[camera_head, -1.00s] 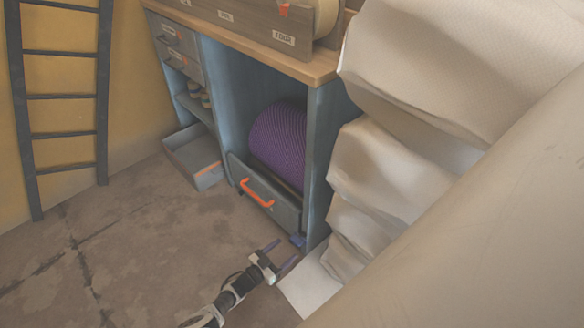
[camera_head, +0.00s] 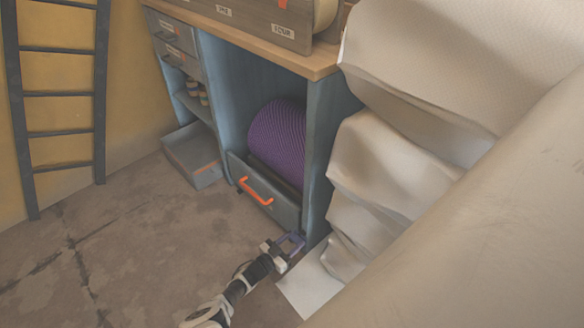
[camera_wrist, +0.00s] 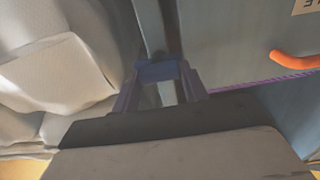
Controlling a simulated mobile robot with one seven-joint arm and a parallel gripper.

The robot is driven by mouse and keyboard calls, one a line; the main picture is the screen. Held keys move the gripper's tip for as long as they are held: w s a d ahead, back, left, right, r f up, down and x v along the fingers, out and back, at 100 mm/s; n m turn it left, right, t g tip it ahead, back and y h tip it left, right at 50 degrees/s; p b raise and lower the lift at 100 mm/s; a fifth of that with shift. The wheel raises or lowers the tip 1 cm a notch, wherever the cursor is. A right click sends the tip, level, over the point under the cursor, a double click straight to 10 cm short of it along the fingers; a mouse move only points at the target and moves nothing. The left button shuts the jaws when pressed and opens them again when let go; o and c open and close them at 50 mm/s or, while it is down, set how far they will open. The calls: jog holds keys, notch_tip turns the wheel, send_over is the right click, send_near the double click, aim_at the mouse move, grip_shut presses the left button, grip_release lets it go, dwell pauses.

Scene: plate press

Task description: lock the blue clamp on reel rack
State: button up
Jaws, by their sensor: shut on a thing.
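The reel rack (camera_head: 275,206) is a grey drawer-like unit with an orange handle (camera_head: 264,192), low in the blue cabinet. A purple ribbed reel (camera_head: 277,137) sits in it. The small blue clamp (camera_wrist: 157,71) is at the rack's lower right corner, by the cabinet's right upright. My gripper (camera_head: 290,244) is at the clamp near the floor. In the wrist view, the fingers of my gripper (camera_wrist: 158,84) stand on either side of the clamp and are shut on it. The fingers partly hide the clamp's sides, and I cannot tell its exact latch position.
Pale draped cloth (camera_head: 385,160) hangs close on the right, and a large beige surface fills the lower right. A grey open bin (camera_head: 195,165) stands at the cabinet's left. A ladder (camera_head: 64,132) leans on the yellow wall. The floor (camera_head: 120,240) at left is clear.

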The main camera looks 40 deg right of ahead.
jog(key=shift+m+p, duration=0.35)
jog(key=shift+m, duration=1.05)
jog(key=shift+c, duration=0.3)
jog(key=shift+w+d+r+m+p, duration=0.15)
jog(key=shift+w+m+p, duration=0.2)
jog(key=shift+m+p, duration=0.2)
jog(key=shift+s+m, duration=0.15)
jog(key=shift+m, duration=0.1)
jog(key=o, duration=1)
jog(key=shift+s, duration=0.2)
jog(key=a+p, duration=0.1)
jog(key=a, duration=0.3)
jog(key=a+p, duration=0.1)
jog(key=a, duration=0.4)
jog(key=s+a+p, duration=0.1)
jog(key=a, duration=0.4)
jog(key=shift+a, duration=0.1)
